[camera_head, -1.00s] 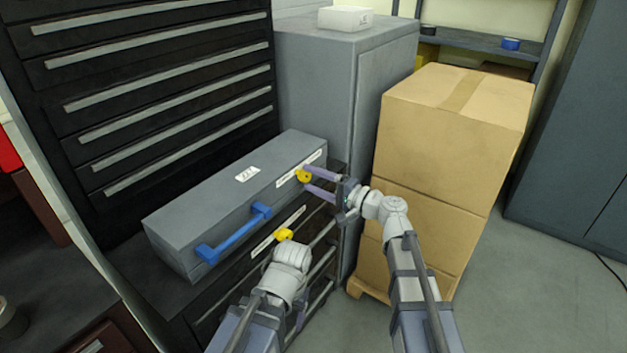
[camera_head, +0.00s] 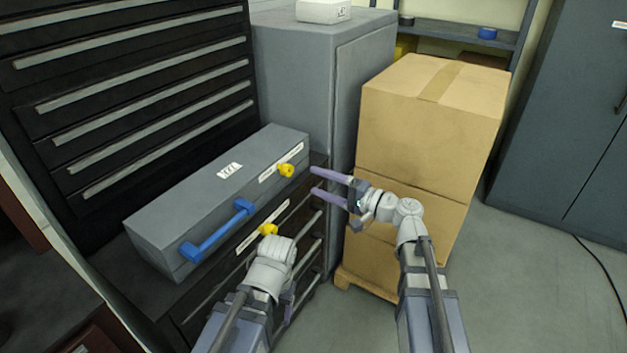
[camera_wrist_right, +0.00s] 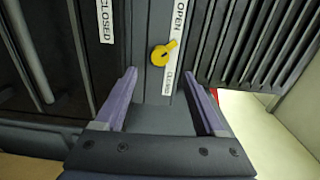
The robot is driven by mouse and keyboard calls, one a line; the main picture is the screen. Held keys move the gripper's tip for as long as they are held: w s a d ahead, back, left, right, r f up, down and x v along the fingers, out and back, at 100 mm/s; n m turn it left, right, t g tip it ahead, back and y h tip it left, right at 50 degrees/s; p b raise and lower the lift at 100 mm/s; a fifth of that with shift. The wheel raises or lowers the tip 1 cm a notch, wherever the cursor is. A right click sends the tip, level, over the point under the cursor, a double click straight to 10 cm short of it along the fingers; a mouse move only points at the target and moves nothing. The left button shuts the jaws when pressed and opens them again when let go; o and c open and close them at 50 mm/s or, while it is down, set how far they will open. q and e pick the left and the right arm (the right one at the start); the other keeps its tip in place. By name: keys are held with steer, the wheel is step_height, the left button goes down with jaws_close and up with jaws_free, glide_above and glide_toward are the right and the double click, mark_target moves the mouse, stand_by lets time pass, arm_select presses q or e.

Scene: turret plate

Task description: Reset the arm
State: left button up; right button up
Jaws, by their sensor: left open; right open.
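My right gripper (camera_head: 314,181) is open and empty, just right of the grey case. Its two purple fingers point left toward a yellow knob (camera_head: 286,170) on the case's front, with a gap between. In the right wrist view the yellow knob (camera_wrist_right: 163,53) lies beyond the open fingertips (camera_wrist_right: 160,76), beside a label reading OPEN. My left arm's wrist (camera_head: 271,268) is low in the middle, near a second yellow knob (camera_head: 268,229); the left fingers are hidden behind it.
The grey case (camera_head: 215,190) with a blue handle (camera_head: 217,232) sits on a dark drawer unit. Stacked cardboard boxes (camera_head: 430,120) stand close behind and right of my right gripper. A grey cabinet (camera_head: 300,85) is behind. Open floor (camera_head: 530,270) lies to the right.

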stand_by(0.4)
steer(key=s+a+f+n+g+h, duration=0.1)
steer(key=s+f+n+g+h, duration=0.2)
steer(key=f, duration=0.4)
steer(key=s+f+n+g+h, duration=0.2)
steer(key=s+f+g, duration=0.1)
steer(key=s+f, duration=0.3)
steer(key=s+d+f+n+g+h, duration=0.2)
steer(key=s+d+f+g+h, duration=0.1)
steer(key=s+d+f+h, duration=0.55)
arm_select(q)
step_height(320, 180, up, 23)
steer(key=p, duration=2.3)
arm_select(e)
steer(key=s+a+r+n+h, duration=0.1)
steer(key=a+r, duration=0.3)
steer(key=r, duration=0.7)
steer(key=s+a+r+n+g+h, duration=0.1)
steer(key=s+a+r+n, duration=0.1)
steer(key=r, duration=0.9)
steer(key=shift+s+a+r+n+g, duration=0.35)
steer(key=shift+s+a, duration=0.2)
steer(key=shift+a, duration=0.7)
arm_select(q)
steer(key=shift+f, duration=0.1)
steer(key=shift+c, duration=0.2)
